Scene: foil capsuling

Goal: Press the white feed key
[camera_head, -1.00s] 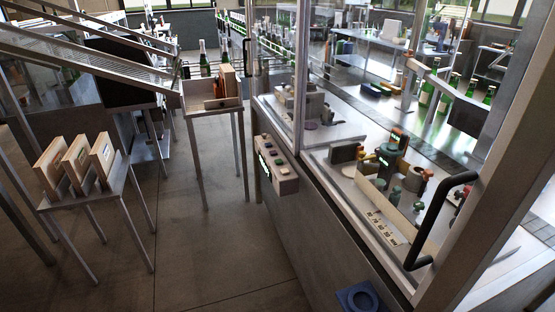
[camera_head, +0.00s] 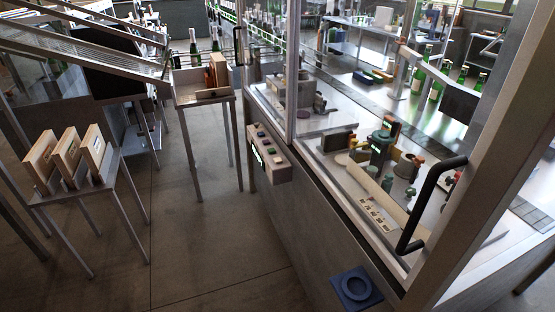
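A pale control box (camera_head: 270,160) juts from the front of the glazed machine, near the middle of the view. A row of small keys runs along its sloping top, and lit green marks show on its left face. The keys are too small here to tell for sure which one is the white feed key. Neither of my grippers is in view, and nothing touches the box.
A glass door with a black handle (camera_head: 426,205) covers the machine's right part. A blue plate with a round ring (camera_head: 356,287) sits low at the front. A tray table (camera_head: 203,98) and a stand with wooden boxes (camera_head: 103,186) are at left. The floor between is clear.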

